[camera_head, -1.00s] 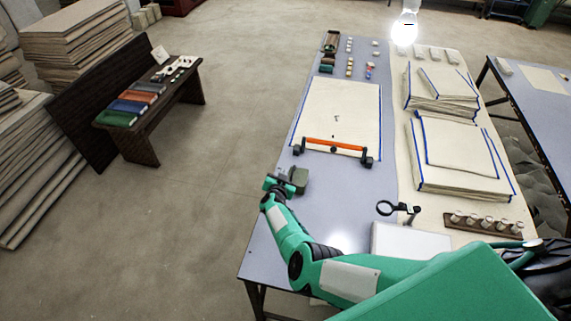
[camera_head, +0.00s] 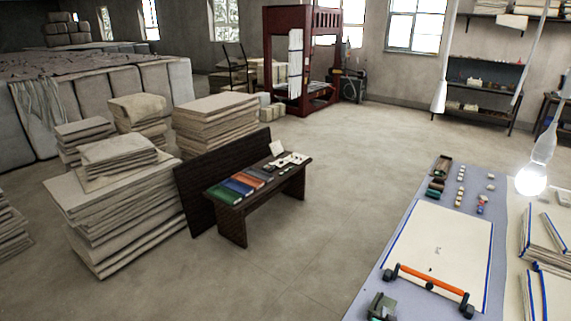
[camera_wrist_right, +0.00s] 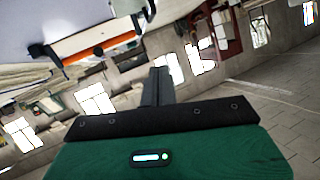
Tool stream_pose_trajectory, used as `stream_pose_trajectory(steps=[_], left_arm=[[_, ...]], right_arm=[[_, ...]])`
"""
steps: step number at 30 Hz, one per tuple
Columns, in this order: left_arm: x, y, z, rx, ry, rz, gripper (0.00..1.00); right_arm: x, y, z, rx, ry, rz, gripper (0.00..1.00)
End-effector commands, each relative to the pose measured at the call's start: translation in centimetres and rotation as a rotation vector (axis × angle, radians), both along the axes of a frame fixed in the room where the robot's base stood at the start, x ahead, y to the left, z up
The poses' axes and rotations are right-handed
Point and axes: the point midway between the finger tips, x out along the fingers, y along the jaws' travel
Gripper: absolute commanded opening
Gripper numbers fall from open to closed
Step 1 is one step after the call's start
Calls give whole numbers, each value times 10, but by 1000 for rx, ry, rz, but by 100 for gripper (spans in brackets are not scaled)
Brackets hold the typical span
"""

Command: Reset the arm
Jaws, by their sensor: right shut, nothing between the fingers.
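My right gripper (camera_head: 378,304) shows at the bottom edge of the head view, at the near left edge of the table. Most of its arm is out of frame. In the right wrist view its dark fingers (camera_wrist_right: 158,86) are together with nothing between them. A cream cloth with a blue border (camera_head: 440,250) lies flat on the table beyond the gripper. An orange bar with dark end clamps (camera_head: 430,279) lies across the cloth's near end. The gripper is apart from both. My left gripper is not in view.
The blue-grey table (camera_head: 402,222) holds small items at its far end. Stacked cloths (camera_head: 545,235) are at right, near a hanging lit bulb (camera_head: 531,180). Open floor (camera_head: 330,225) lies between bench and table.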

Motion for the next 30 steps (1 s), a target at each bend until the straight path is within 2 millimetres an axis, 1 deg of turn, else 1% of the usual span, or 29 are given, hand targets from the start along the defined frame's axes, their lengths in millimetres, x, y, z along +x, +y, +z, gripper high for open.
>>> stream_pose_trajectory(steps=[1,5,11,17,18,20,21,24,27,30], left_arm=[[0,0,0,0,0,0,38],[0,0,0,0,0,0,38],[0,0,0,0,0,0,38],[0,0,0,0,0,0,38],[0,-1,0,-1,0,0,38],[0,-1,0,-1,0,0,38],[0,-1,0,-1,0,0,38],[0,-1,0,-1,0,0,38],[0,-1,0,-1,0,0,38],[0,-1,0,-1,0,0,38]], right_arm=[[-14,-3,3,-17,28,46,0],[-46,0,12,-42,119,161,0],[-110,19,29,-81,291,316,0],[-190,48,54,-112,487,435,0],[-207,54,60,-118,528,456,0],[-235,63,70,-124,588,481,0],[-253,68,77,-130,627,495,0],[-291,79,92,-136,707,521,0],[-319,86,105,-138,766,535,0],[-343,91,117,-139,813,544,0]])
